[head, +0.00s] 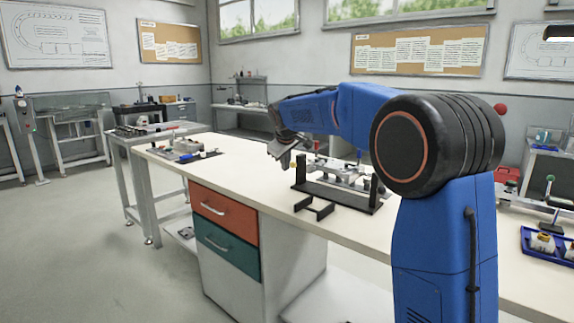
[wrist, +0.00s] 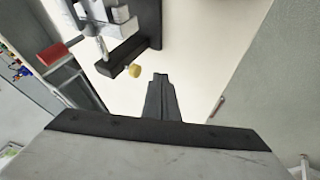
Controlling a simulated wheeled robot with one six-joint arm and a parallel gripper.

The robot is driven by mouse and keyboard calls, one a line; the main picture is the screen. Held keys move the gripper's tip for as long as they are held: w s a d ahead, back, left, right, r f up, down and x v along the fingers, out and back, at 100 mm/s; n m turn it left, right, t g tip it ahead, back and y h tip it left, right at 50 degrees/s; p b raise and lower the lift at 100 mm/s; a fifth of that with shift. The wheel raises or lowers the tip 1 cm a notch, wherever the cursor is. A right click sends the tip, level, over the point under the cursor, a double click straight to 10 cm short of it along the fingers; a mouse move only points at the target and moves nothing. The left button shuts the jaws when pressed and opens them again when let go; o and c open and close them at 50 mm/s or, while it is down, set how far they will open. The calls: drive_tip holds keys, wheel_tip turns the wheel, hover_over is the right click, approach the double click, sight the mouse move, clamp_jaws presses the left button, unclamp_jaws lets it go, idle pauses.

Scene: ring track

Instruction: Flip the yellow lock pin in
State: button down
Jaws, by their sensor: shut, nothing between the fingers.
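The yellow lock pin (wrist: 134,71) shows in the wrist view as a small round yellow knob at the side of a black block (wrist: 118,59). My gripper (wrist: 160,78) is shut and empty. Its fingertips are to the right of the yellow knob in the wrist view, apart from it in the picture. In the head view my gripper (head: 283,157) is above the bench, by the left end of the black fixture (head: 338,195) with grey metal parts behind it.
The white bench top (head: 235,160) is clear between the black fixture and a small grey fixture (head: 183,149) at its far left end. A blue tray (head: 548,247) with small containers is at the right. Drawers (head: 223,211) are below the bench.

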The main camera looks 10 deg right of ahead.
drive_tip(key=v, duration=1)
drive_tip(key=shift+s+a, duration=0.15)
drive_tip(key=shift+a, duration=0.1)
drive_tip(key=s+d+f+m+g, duration=0.1)
drive_tip(key=s+d+f+m, duration=0.2)
drive_tip(key=s, duration=1)
drive_tip(key=s+d+f, duration=0.2)
drive_tip(key=s+f, duration=0.2)
drive_tip(key=s, duration=0.9)
drive_tip(key=s+f+m, duration=0.1)
drive_tip(key=s+f, duration=0.8)
drive_tip(key=s, duration=0.3)
drive_tip(key=s+d+f+m+g+y, duration=0.1)
drive_tip(key=s+f+m, duration=0.1)
drive_tip(key=s+f, duration=0.7)
drive_tip(key=s, duration=0.3)
drive_tip(key=shift+s+d+y, duration=0.15)
drive_tip(key=shift+d+y, duration=0.05)
drive_tip(key=shift+y, duration=0.1)
drive_tip(key=shift+r, duration=0.1)
